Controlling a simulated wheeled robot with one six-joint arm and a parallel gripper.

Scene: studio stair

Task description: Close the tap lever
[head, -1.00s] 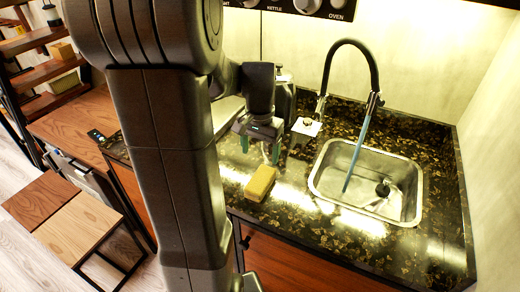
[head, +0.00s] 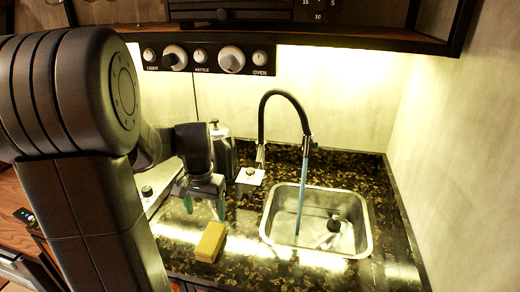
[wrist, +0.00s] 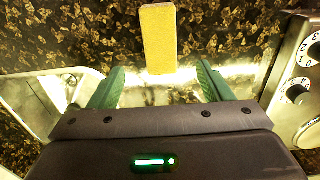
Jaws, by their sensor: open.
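The tap (head: 270,100) has a black arched hose on a metal base behind the sink (head: 368,230). A blue stream of water (head: 301,205) runs from its spout into the basin. I cannot clearly make out the lever; a small metal part (head: 260,155) shows at the tap's base. My gripper (head: 205,206) is left of the tap and sink, above the counter, pointing down. Its green fingers are apart and empty, as the wrist view (wrist: 158,84) also shows. The tap is not seen in the wrist view.
A yellow sponge (head: 211,242) lies on the dark speckled counter in front of my gripper. A white plate with a small knob (head: 250,176) and a dark kettle-like vessel (head: 223,150) stand between gripper and tap. A control panel (head: 215,58) and shelf hang above.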

